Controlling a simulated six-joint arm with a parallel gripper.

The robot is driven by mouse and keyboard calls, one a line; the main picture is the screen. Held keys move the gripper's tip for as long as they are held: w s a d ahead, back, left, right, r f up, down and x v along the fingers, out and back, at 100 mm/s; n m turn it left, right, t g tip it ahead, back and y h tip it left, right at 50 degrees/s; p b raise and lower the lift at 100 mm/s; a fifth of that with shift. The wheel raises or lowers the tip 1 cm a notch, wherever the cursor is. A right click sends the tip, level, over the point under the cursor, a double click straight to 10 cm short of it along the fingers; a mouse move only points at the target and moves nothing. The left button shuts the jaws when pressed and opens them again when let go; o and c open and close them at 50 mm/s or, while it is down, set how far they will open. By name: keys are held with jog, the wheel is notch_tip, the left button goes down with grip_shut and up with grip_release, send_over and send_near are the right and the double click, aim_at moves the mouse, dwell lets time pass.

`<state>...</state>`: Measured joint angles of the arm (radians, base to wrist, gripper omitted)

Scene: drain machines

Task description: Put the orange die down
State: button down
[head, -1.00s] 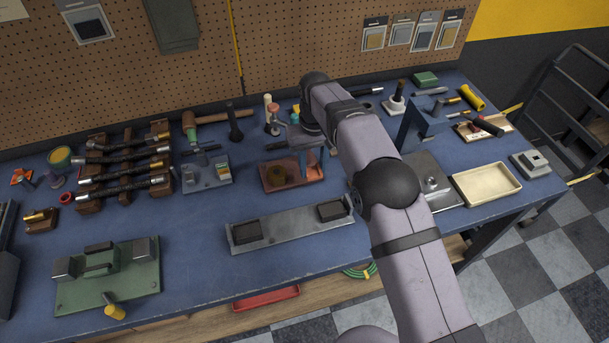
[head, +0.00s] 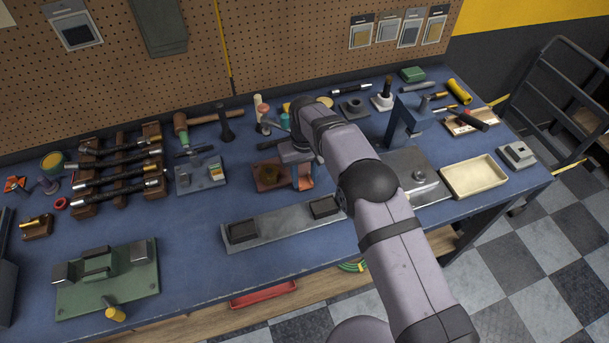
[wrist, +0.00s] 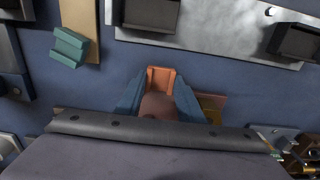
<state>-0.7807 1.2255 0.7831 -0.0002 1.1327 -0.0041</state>
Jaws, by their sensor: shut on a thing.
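The orange die (wrist: 160,78) sits between the two blue fingers of my gripper (wrist: 159,92) in the wrist view. My gripper is shut on it. A rounded brownish part below it covers some of the die. In the head view, my gripper (head: 303,175) hangs at the right side of a reddish-brown tray (head: 262,183), behind the grey plate with dark blocks. A bit of the orange die (head: 306,183) shows there beside the blue fingers. I cannot tell whether the die touches the bench.
The grey plate (head: 275,226) with two dark blocks lies in front of my gripper. A cream tray (head: 474,178) and a metal plate (head: 408,165) are to the right. A teal block (wrist: 70,47) shows in the wrist view.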

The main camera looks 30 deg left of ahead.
aim_at(304, 182)
jog(key=shift+f, duration=0.1)
jog(key=shift+f, duration=0.1)
jog(key=c, duration=1.2)
grip_release()
notch_tip(304, 182, up, 12)
jog(key=b, duration=0.3)
jog(key=shift+r, duration=0.2)
